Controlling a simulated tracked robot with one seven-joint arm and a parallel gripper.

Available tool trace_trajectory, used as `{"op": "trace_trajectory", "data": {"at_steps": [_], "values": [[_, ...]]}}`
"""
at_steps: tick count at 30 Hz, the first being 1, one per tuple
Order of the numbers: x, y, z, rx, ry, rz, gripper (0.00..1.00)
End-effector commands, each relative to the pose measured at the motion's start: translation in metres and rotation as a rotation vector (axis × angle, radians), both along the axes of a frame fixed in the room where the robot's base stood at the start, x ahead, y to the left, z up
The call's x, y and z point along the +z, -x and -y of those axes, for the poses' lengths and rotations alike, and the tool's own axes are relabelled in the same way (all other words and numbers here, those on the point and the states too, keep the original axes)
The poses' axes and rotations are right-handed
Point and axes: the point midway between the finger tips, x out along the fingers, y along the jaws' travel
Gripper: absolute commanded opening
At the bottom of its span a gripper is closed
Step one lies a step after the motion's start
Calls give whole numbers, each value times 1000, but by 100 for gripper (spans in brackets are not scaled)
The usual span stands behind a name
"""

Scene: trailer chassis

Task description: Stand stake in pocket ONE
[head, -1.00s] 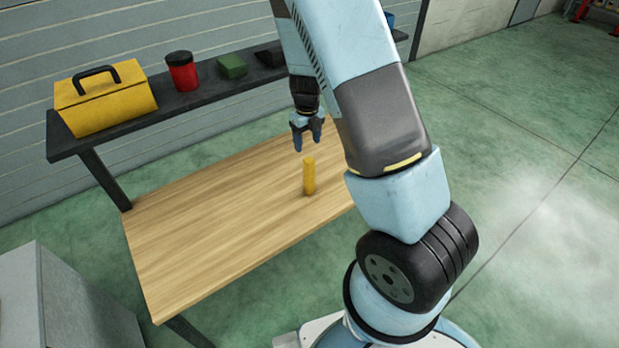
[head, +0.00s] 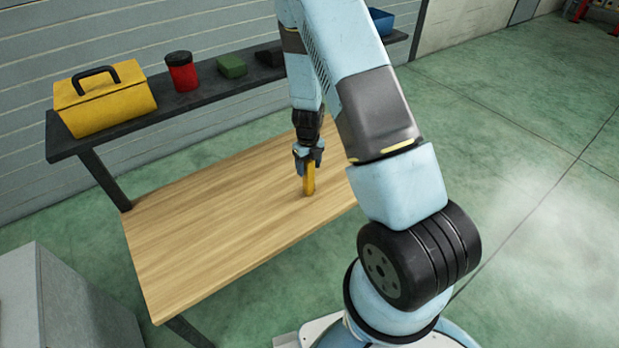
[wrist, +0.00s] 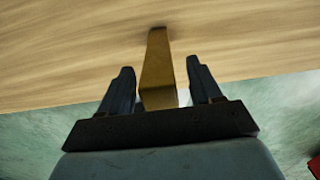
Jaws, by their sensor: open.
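The yellow stake (head: 309,182) stands upright on the wooden workbench. My gripper (head: 308,163) points down over its upper part, with the jaws open around it. In the wrist view the stake (wrist: 158,72) stands between the two fingers of my gripper (wrist: 157,82), with a gap on each side. The stake's top is partly hidden by the fingers in the head view. No pocket marked ONE and no trailer chassis can be made out in these frames.
The wooden workbench (head: 200,230) is otherwise bare. A dark shelf (head: 215,98) behind it holds a yellow toolbox (head: 105,105), a red canister (head: 182,75), a green block (head: 232,66) and a blue bin (head: 381,22). A grey cabinet (head: 60,300) stands at the lower left.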

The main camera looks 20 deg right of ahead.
Motion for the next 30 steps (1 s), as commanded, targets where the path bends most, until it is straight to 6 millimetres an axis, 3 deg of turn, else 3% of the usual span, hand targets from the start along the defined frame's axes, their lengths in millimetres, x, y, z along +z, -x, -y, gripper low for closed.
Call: {"op": "trace_trajectory", "data": {"at_steps": [6, 14, 30], "values": [[-21, 0, 0, -1, 0, 1, 64], [-23, -1, 0, 0, -1, 2, 64], [-23, 0, 0, 0, 0, 1, 14]]}}
